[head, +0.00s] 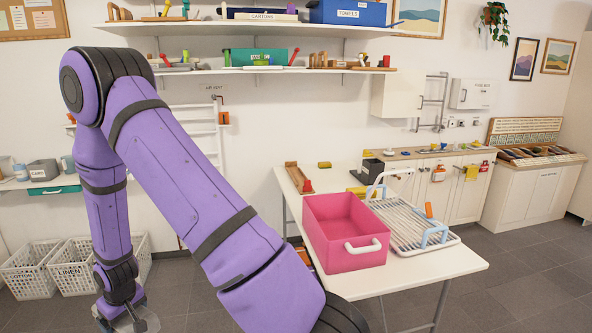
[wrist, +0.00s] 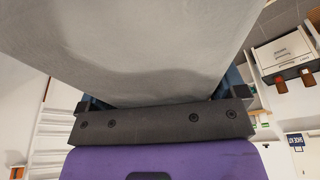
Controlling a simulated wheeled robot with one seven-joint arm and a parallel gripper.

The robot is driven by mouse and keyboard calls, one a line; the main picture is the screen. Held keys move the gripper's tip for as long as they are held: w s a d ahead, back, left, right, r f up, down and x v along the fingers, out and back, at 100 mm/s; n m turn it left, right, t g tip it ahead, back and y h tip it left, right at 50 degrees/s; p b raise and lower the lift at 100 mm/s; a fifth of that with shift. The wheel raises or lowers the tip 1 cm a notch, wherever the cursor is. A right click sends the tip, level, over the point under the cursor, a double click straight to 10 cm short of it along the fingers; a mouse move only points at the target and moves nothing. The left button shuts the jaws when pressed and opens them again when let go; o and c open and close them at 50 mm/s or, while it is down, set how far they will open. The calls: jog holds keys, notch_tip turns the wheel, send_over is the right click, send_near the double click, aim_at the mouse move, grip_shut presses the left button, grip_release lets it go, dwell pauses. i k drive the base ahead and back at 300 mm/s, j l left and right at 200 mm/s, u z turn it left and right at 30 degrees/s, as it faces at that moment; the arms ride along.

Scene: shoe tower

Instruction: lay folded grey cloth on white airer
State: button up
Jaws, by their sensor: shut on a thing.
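The grey cloth (wrist: 140,45) fills the upper middle of the wrist view, close to the camera. My gripper (wrist: 160,98) is shut on it, with dark blue fingers partly showing at both sides. The cloth hides most of the fingers. In the head view my gripper (head: 137,322) hangs low at the bottom left, partly cut off by the frame edge. The white airer (head: 413,226), a wire rack with light blue end pieces, stands on the white table at the right, well apart from my gripper. Its bars look bare.
A pink box (head: 345,246) stands on the white table (head: 433,265) directly left of the airer, partly in front of it. White baskets (head: 68,266) stand on the floor at left. A white ladder-like rack (head: 196,140) is against the wall.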

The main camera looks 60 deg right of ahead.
aim_at(405, 217)
jog(key=k+l+u, duration=0.1)
jog(key=u, duration=0.35)
jog(key=k+l+u, duration=0.1)
jog(key=u, duration=0.35)
jog(key=k+u, duration=0.2)
jog(key=u, duration=0.25)
jog(key=k, duration=1.5)
jog(key=k+l+z, duration=0.1)
jog(key=k+z, duration=0.35)
jog(key=k+l+z, duration=0.2)
jog(key=z, duration=0.3)
jog(key=k, duration=0.1)
